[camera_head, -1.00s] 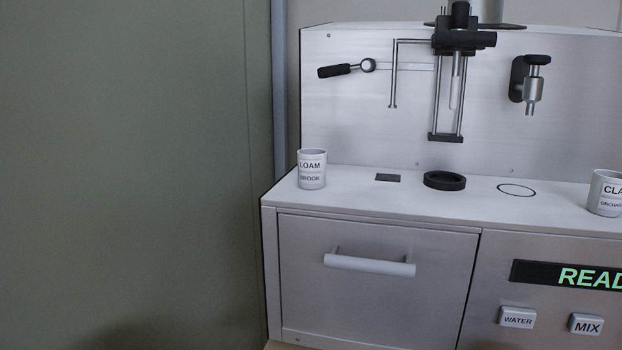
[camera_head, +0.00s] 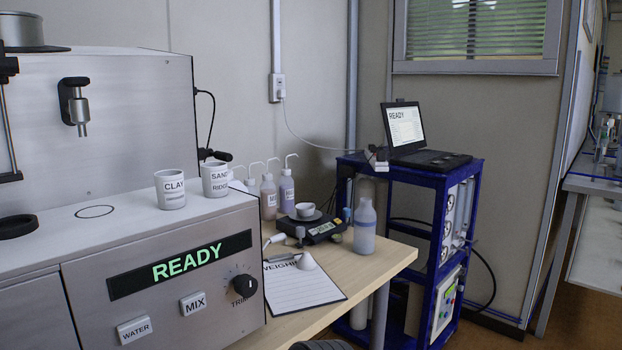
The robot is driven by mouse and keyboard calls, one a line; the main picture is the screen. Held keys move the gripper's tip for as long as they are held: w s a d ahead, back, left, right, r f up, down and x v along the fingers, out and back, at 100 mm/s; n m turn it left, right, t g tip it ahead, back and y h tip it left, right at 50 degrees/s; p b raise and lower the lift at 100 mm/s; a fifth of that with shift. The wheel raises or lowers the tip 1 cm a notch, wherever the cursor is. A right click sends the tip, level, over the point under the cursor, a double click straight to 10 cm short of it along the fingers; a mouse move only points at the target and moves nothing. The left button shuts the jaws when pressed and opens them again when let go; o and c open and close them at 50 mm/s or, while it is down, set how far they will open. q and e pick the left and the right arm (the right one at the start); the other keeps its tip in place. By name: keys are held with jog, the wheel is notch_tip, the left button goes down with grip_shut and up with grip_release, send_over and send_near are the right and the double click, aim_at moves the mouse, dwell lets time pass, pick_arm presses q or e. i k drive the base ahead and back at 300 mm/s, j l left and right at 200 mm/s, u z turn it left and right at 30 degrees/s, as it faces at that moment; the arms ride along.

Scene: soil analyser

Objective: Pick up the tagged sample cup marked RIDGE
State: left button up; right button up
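The white sample cup marked SAND and RIDGE (camera_head: 215,181) stands upright on top of the soil analyser (camera_head: 130,225), near its right end. A second white cup marked CLAY (camera_head: 170,190) stands just left of it, a small gap or none between them; I cannot tell which.
A READY display, WATER and MIX buttons (camera_head: 194,303) and a TRIM knob (camera_head: 245,286) are on the analyser's front. Right of it, a wooden table (camera_head: 390,262) holds a clipboard (camera_head: 300,285), a scale (camera_head: 312,228) and several bottles. A blue cart (camera_head: 430,185) carries a laptop (camera_head: 405,130).

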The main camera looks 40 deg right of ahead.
aim_at(215, 174)
jog(key=z, duration=0.8)
jog(key=k, duration=0.5)
jog(key=i, duration=0.5)
